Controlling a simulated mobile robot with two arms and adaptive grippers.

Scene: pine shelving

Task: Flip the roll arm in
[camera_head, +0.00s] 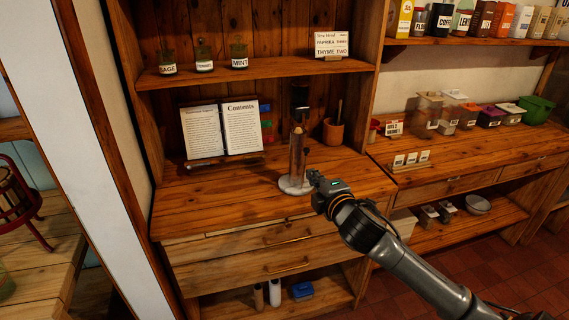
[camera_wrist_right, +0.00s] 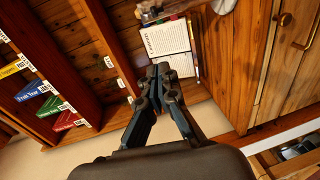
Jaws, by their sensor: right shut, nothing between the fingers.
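An upright metal stand (camera_head: 297,155) with a round pale base (camera_head: 295,185) stands on the wooden counter, with a dark piece at its top. I cannot make out a separate roll arm on it. My right gripper (camera_head: 314,178) is just right of the stand, low near its base; whether it touches cannot be told. In the right wrist view my right gripper (camera_wrist_right: 158,72) has its fingertips together with nothing between them. A round pale disc, probably the stand's base (camera_wrist_right: 223,5), shows at the top edge of that view. My left gripper is not in view.
An open book (camera_head: 222,130) leans behind the stand to the left; it also shows in the right wrist view (camera_wrist_right: 166,38). A wooden cup (camera_head: 333,132) stands behind to the right. The front left counter (camera_head: 215,205) is clear. Jars (camera_head: 203,57) line the shelf above.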

